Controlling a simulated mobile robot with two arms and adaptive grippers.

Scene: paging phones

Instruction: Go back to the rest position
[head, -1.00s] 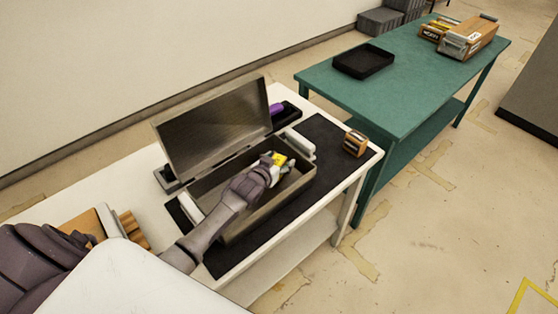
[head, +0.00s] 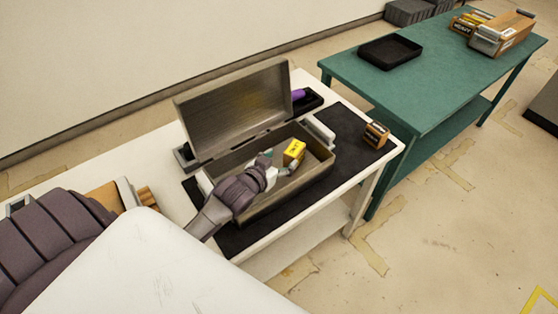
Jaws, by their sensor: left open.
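My left gripper (head: 277,171) is open over the inside of an open metal box (head: 321,163). Its wrist hides the box's near left part. A yellow item with a dark label (head: 294,152) is in the box, just beyond the fingers; the gripper looks clear of it, though the contact is hard to tell. The box's lid (head: 237,109) stands raised at the back. My right gripper is not in view.
The box stands on a black mat (head: 237,239) on a white table (head: 83,161). A black tray (head: 312,101) holds something purple. A green table (head: 421,89) bears an empty black tray (head: 390,51) and wooden boxes (head: 502,36).

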